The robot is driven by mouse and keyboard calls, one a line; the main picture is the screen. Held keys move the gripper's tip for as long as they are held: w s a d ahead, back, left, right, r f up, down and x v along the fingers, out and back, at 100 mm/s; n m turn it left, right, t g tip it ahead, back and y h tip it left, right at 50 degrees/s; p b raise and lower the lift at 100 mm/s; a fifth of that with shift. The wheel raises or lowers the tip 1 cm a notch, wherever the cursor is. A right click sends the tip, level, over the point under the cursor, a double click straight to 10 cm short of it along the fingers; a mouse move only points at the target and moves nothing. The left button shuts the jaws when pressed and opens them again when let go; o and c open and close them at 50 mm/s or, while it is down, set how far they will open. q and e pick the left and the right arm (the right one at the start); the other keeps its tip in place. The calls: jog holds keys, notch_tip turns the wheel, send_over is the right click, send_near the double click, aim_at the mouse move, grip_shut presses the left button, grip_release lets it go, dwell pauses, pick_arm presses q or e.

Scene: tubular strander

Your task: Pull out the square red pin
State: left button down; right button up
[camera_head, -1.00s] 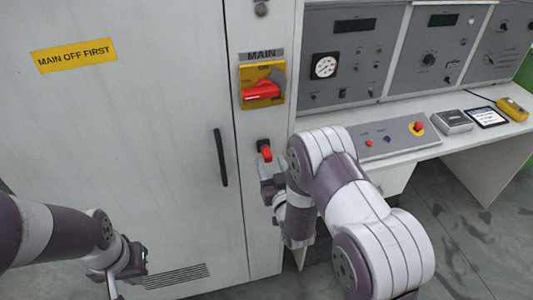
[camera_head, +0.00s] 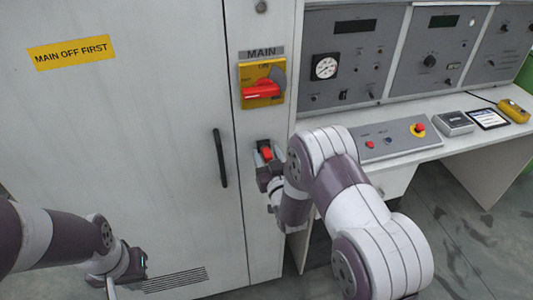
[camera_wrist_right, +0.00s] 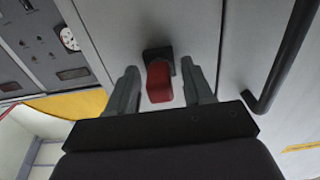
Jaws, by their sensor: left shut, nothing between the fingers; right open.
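The square red pin (camera_wrist_right: 160,84) sticks out of a small black socket (camera_wrist_right: 158,54) on the cabinet face. In the head view the red pin (camera_head: 267,154) sits below the yellow MAIN switch. My right gripper (camera_wrist_right: 158,82) is open, with one finger on each side of the pin and a visible gap to each. In the head view my right gripper (camera_head: 264,163) is at the pin and partly hides the socket. My left gripper (camera_head: 112,292) is shut and empty at the lower left, away from the pin, its fingertips near the bottom edge.
The MAIN switch (camera_head: 262,84) with its red handle is above the pin. A black door handle (camera_head: 220,158) is to the left. A desk panel with a red stop button (camera_head: 418,128) is to the right. A yellow label (camera_head: 72,52) reads MAIN OFF FIRST.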

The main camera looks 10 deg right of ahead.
jog(key=shift+b, duration=0.35)
dwell(0.6)
grip_shut()
jog(key=shift+s, duration=0.15)
jog(key=shift+s+d+p, duration=0.1)
jog(key=shift+s+p, duration=0.3)
jog(key=shift+s, duration=2.45)
